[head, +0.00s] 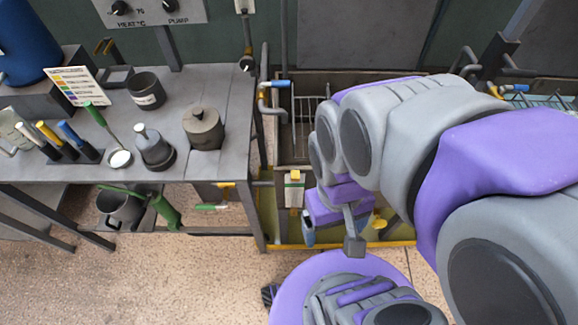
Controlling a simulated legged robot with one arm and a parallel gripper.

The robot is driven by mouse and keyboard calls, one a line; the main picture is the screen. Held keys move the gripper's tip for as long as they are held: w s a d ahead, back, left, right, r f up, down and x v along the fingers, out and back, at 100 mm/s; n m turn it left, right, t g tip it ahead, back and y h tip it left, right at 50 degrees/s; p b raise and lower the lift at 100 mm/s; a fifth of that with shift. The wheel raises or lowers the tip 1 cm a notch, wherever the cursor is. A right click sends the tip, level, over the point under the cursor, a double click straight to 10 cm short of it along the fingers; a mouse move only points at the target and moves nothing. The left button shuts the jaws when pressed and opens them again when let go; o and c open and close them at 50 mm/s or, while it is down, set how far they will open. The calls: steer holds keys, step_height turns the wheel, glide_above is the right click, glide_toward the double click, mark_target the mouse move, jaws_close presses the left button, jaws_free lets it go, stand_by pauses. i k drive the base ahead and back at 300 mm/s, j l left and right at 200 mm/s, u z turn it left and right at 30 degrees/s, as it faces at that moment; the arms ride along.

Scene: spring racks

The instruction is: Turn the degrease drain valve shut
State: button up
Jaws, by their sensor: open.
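My gripper (350,236) reaches down in front of a dark tank (284,150) right of the bench. It is open, and nothing shows between its fingers; my arm covers much of it. A small white and green label with a yellow top (294,188) is on the tank's front, just left of my gripper. A blue and grey piece (308,230) sits low beside the gripper, and a small yellow part (379,226) shows to its right. I cannot tell which of these, if any, is the degrease drain valve. Any contact with my gripper is hidden.
The grey bench (222,88) at left holds a dark cup (146,90), a lidded pot (203,128) and several coloured-handled tools. A blue-handled tap (275,84) stands at the tank's back-left, beside a wire basket (305,112). A yellow edge (290,246) runs along the floor.

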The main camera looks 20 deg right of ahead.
mark_target(379, 223)
steer(key=k+l+z, duration=0.15)
steer(key=z, duration=0.2)
steer(key=k+l+z, duration=0.15)
steer(key=z, duration=0.15)
steer(key=k+l+z, duration=0.1)
steer(key=l+z, duration=0.25)
steer(key=k+l, duration=0.6)
steer(key=l, duration=0.2)
